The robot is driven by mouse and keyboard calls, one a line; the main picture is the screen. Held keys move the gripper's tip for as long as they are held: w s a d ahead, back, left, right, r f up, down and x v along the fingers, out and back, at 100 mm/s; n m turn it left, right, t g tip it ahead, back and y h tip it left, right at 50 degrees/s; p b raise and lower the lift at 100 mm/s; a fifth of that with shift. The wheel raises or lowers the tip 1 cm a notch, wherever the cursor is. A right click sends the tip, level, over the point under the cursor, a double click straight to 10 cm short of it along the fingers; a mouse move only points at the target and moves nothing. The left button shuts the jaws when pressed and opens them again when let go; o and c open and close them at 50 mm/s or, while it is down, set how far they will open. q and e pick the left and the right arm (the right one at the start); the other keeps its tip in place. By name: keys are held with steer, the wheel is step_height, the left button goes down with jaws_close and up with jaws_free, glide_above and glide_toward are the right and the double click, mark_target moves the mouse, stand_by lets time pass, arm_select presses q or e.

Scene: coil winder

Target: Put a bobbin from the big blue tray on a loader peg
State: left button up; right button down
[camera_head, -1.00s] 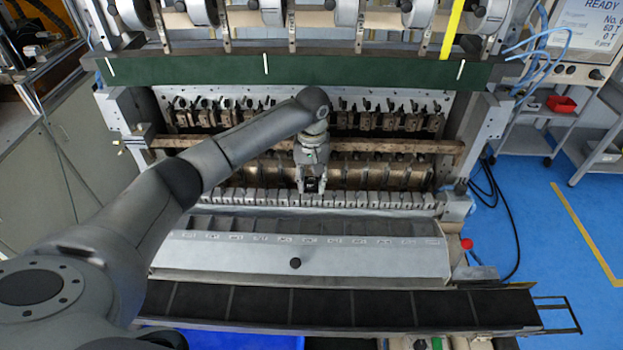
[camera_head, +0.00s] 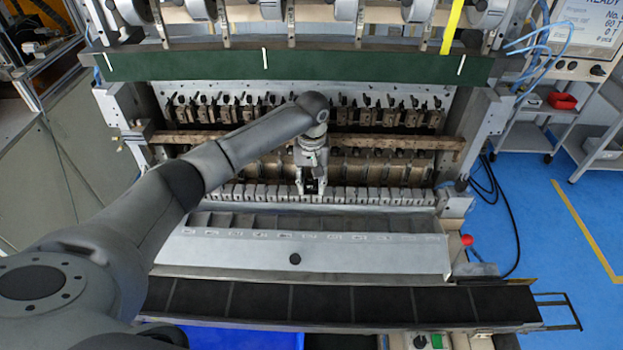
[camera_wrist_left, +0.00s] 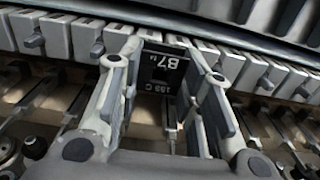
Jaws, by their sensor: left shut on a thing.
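My left gripper (camera_head: 312,190) is shut on a small black bobbin (camera_head: 312,186) at the row of light grey loader blocks (camera_head: 378,196). In the left wrist view the bobbin (camera_wrist_left: 163,68) sits between the two fingers, with white print reading "B7". Short grey pegs (camera_wrist_left: 97,48) stick out of neighbouring blocks there. The bobbin lies against or just in front of the row. I cannot tell whether it is on a peg, as the gripper and bobbin hide that spot. The big blue tray (camera_head: 245,340) shows only as a strip at the bottom edge. My right gripper is out of view.
The winder's green beam (camera_head: 300,65) runs above my wrist, with a brown bar (camera_head: 400,142) behind the gripper. A red button (camera_head: 467,240) is at right.

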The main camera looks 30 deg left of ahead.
arm_select(q)
steer(key=o, duration=0.8)
steer(key=shift+f, duration=0.1)
steer(key=shift+c, duration=0.2)
